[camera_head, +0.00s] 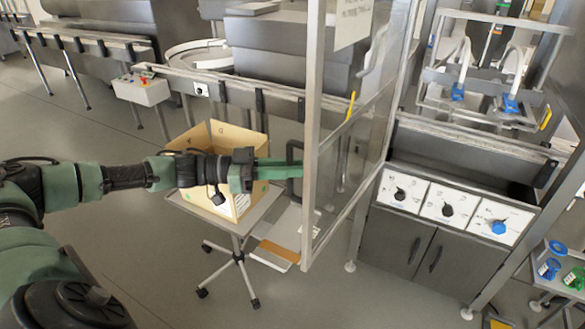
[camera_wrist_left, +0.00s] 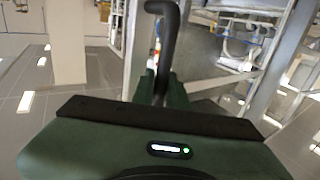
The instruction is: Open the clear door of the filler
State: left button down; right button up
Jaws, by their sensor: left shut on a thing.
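The filler's clear door (camera_head: 343,175) stands swung out from the machine toward me, in a metal frame. Its black handle (camera_head: 291,158) is on the left edge of the frame. My left gripper (camera_head: 283,171) reaches in from the left, with its green fingers shut on the handle. In the left wrist view the dark handle (camera_wrist_left: 171,42) rises from between the green fingers of my left gripper (camera_wrist_left: 155,86). The filler's nozzle area (camera_head: 480,85) shows to the right of the door. My right gripper is not in view.
A cardboard box (camera_head: 228,135) stands on a small wheeled table (camera_head: 255,215) behind my left forearm. A control panel with knobs (camera_head: 447,208) is right of the door. A side table (camera_head: 545,272) with blue and green parts is at far right. Floor at left is clear.

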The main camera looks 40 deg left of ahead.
pick_arm(q)
jog(key=c, duration=1.4)
grip_release()
jog(key=shift+w, duration=0.1)
jog(key=b+v, duration=0.3)
jog(key=v, duration=0.4)
jog(key=shift+s+a, duration=0.25)
